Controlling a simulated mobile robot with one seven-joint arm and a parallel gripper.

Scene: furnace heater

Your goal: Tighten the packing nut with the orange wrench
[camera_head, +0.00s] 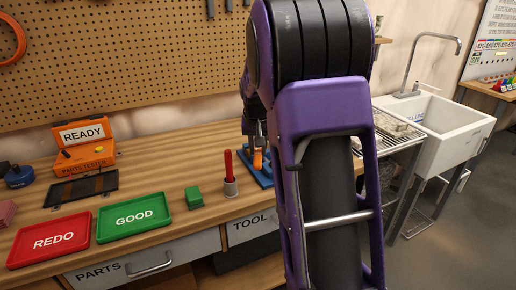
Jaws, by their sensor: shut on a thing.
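My gripper (256,141) is small in view and partly behind my purple arm, low over a blue fixture (266,180) on the workbench. It is shut on an orange piece that looks like the orange wrench (258,159), held just above or at the fixture. My arm hides the wrench's far end and most of the fixture. I cannot make out the packing nut, nor whether the wrench is around it.
A red-handled tool stands in a holder (230,188) left of the fixture, beside a green block (193,198). Green GOOD (166,205) and red REDO (75,232) trays and an orange parts tester (87,151) lie further left. A sink (450,125) is at right.

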